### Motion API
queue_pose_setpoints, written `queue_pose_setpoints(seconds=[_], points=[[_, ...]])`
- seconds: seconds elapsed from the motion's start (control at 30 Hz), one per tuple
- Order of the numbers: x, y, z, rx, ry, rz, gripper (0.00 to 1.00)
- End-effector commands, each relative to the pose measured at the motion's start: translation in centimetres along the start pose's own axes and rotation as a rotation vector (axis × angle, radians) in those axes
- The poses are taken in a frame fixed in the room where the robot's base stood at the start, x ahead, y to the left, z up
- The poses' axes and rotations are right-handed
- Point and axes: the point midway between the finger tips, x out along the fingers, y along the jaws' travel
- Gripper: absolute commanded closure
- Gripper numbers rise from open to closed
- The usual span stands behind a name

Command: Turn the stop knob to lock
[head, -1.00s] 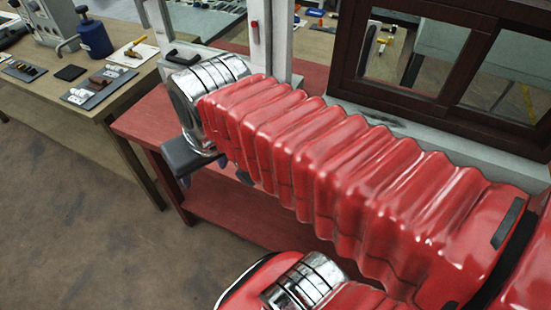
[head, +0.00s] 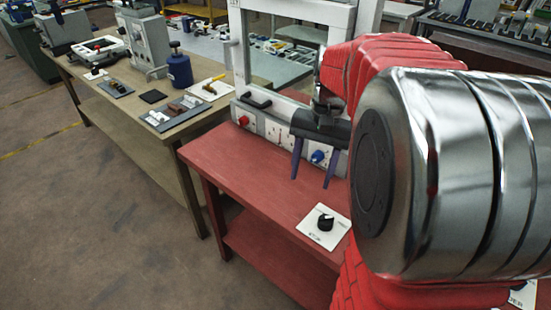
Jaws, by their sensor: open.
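A black knob (head: 325,223) sits on a small white plate (head: 312,232) with markings on the red bench top, near its front edge. The lettering is too small to read surely, so I cannot confirm that it is the stop knob. My gripper (head: 311,182) is open and empty, with its two dark fingers pointing down. It appears above and behind the black knob in the picture, apart from it. A blue knob (head: 318,156) on the upright panel shows between the fingers; whether they touch it I cannot tell.
A red knob (head: 243,120) and a black handle (head: 256,101) are on the panel of the white frame (head: 238,45). My arm hides the right of the red bench (head: 225,165). A wooden bench (head: 130,93) with tools stands left. The red bench's front left is clear.

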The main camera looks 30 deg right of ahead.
Motion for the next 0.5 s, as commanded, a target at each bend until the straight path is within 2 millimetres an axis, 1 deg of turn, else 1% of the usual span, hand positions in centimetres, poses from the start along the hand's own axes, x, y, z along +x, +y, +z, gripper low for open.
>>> queue_pose_setpoints(seconds=[0.03,0.3,0.4,0.5], points=[[0.3,0.8,-1.0,0.040,-0.027,0.000,0.47],[1.6,4.8,-5.4,0.239,-0.158,-0.011,0.47],[2.1,6.3,-6.6,0.300,-0.200,-0.016,0.47],[2.5,7.3,-7.4,0.340,-0.228,-0.020,0.47]])
